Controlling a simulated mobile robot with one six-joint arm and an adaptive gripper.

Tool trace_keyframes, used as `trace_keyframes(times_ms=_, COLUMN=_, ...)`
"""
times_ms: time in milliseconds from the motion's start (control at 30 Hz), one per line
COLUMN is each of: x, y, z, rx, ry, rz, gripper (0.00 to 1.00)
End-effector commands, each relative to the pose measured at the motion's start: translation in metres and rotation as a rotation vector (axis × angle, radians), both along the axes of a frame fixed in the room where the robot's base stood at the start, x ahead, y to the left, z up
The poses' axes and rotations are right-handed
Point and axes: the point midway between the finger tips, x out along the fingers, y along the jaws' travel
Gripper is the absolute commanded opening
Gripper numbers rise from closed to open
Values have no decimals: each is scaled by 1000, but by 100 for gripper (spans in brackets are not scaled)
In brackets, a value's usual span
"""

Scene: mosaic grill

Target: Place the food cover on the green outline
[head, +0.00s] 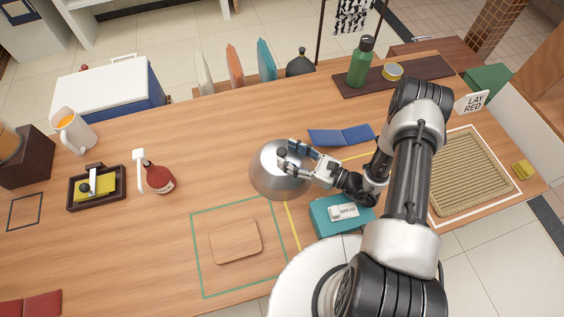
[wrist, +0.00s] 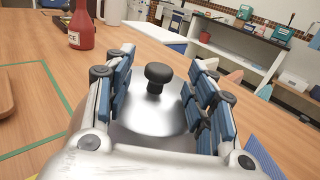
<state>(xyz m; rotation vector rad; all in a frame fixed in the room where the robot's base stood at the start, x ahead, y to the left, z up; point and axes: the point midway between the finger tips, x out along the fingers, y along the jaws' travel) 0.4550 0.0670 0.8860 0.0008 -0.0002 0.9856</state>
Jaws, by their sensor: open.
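The food cover (head: 268,185) is a shiny silver dome with a black knob. In the head view it is near the middle of the table, at the far right corner of the green outline (head: 196,255). My gripper (head: 287,153) is at the top of the cover. In the wrist view my gripper (wrist: 160,68) is open, with the black knob (wrist: 157,76) between its blue-padded fingers and a gap on both sides. The dome (wrist: 150,120) shows below the knob. Part of its rim is hidden by my gripper.
A wooden board (head: 235,242) lies inside the green outline. A red sauce bottle (head: 159,178) stands to the left. A teal box (head: 325,220) with a white label lies at the right, past a yellow line (head: 292,228). A blue folded item (head: 340,136) lies behind. Table left of the outline is clear.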

Motion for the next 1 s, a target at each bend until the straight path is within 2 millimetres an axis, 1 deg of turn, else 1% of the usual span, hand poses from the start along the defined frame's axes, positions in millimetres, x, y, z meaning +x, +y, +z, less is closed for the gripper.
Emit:
trace_keyframes(times_ms=33, x=4, y=9, z=-1, rx=1, ry=-1, rz=6, gripper=51)
trace_keyframes(times_ms=200, x=16, y=25, z=0, rx=0, ry=-1, rz=3, gripper=51)
trace_keyframes(times_ms=467, x=18, y=27, z=0, rx=0, ry=-1, rz=-1, gripper=51)
trace_keyframes(times_ms=567, x=18, y=27, z=0, rx=0, ry=-1, rz=0, gripper=45)
trace_keyframes(times_ms=1000, x=18, y=27, z=0, rx=1, ry=-1, rz=0, gripper=16)
